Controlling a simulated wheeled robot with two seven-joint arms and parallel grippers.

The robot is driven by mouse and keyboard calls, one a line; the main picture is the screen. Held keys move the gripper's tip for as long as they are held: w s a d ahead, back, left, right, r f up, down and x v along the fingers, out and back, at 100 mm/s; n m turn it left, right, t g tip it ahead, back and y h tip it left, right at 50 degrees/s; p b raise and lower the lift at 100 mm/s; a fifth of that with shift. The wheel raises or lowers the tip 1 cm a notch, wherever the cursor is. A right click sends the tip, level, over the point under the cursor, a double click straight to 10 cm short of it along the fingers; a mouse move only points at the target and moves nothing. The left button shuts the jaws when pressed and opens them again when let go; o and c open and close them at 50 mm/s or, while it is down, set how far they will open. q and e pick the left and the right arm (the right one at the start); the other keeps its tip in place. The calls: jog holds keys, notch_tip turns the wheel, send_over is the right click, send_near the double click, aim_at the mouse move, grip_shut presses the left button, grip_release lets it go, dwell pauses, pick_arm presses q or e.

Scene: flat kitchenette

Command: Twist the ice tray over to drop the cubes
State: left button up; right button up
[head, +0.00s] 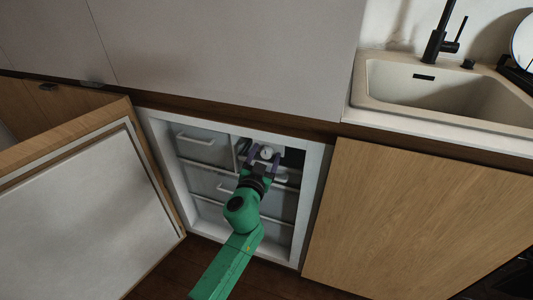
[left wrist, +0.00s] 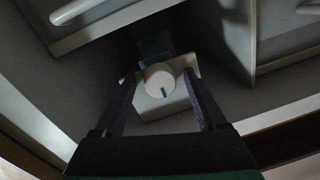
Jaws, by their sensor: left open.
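The ice tray's twist knob (left wrist: 160,80) is a round white disc with a short dark blue mark that points downward in the left wrist view. It sits on a pale block (left wrist: 163,103) in the upper part of the open freezer. A small blue part (left wrist: 155,46) shows behind the knob; the rest of the tray and any cubes are hidden. My left gripper (left wrist: 161,84) is open, with one finger on each side of the knob. I cannot tell whether the fingers touch it. In the head view, the left gripper (head: 264,153) reaches into the freezer. My right gripper is not in view.
The freezer door (head: 85,220) stands open on the left. Several drawers with pale handles (head: 196,139) fill the freezer around the arm. The freezer frame (head: 314,205) and a wooden cabinet front (head: 415,225) bound the right side. A sink (head: 440,92) is above right.

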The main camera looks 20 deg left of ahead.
pick_arm(q)
jog(key=shift+w, duration=0.2)
grip_shut()
